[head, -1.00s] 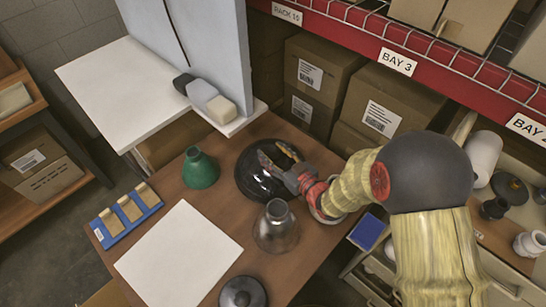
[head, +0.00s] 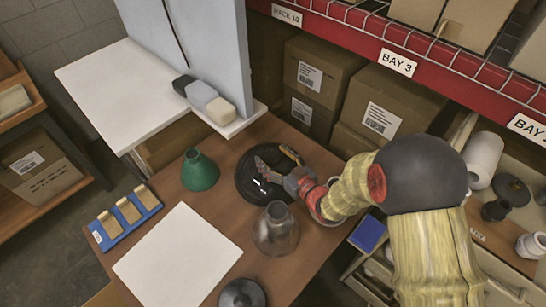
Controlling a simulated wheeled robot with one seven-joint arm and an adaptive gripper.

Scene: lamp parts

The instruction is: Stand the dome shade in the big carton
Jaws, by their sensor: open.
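A glossy black round piece (head: 247,187), which looks like the dome shade, lies on the brown table by the foot of the grey-blue panel. My gripper (head: 276,164) is over it, with its fingers apart and nothing seen between them. The fingers and wrist hide part of the black piece; I cannot tell whether they touch it. Several closed brown cartons stand under the red shelf, one of the larger ones (head: 408,92) at the right. I cannot tell which carton is the big one.
A green cone shade (head: 200,171), a clear glass shade (head: 275,234) and a dark lid-like piece (head: 242,294) stand around on the table. A white sheet (head: 178,257) and a blue tray (head: 125,218) lie at the left. The red shelf edge (head: 375,48) overhangs the back.

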